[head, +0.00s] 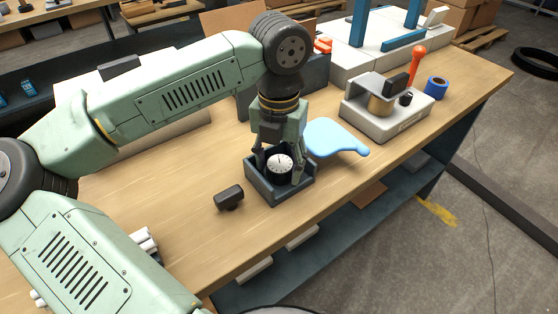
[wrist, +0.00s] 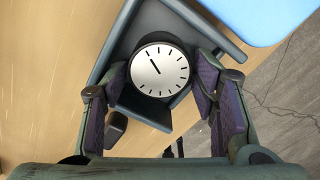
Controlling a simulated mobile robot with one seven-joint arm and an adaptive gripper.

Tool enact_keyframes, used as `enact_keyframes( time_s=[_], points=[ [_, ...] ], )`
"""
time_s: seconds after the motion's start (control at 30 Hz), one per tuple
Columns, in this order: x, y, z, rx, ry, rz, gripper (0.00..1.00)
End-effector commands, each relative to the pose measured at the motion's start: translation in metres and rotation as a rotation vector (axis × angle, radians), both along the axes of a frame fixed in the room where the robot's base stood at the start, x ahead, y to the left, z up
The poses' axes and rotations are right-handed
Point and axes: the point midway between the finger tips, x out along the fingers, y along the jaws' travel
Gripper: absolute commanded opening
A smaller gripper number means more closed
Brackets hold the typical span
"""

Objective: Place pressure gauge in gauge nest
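The pressure gauge (head: 280,164) is round, with a white dial and a black rim. Its dial faces up inside the dark grey open-topped box, the gauge nest (head: 270,193). In the wrist view the dial (wrist: 159,71) is in the upper middle, within the walls of the nest (wrist: 205,25). My gripper (head: 279,170) points down over the nest, with one finger on each side of the gauge. The fingers (wrist: 160,84) stand wide, with what look like narrow gaps to the rim. Whether the gauge rests on the nest floor is hidden.
A small black block (head: 229,197) lies left of the nest. A light-blue paddle-shaped piece (head: 334,137) lies close behind it on the right. A grey fixture (head: 386,119), blue tape roll (head: 436,87) and orange-handled tool (head: 417,64) stand farther right.

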Motion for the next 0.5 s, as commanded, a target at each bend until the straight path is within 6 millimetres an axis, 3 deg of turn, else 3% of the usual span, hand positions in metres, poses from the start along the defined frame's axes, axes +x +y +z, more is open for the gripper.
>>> enact_keyframes(
  time_s=[0.3,0.5],
  points=[
    [0.001,0.000,0.009,0.002,-0.002,0.001,0.54],
    [0.001,0.000,0.048,0.003,-0.003,0.002,0.54]
  ],
)
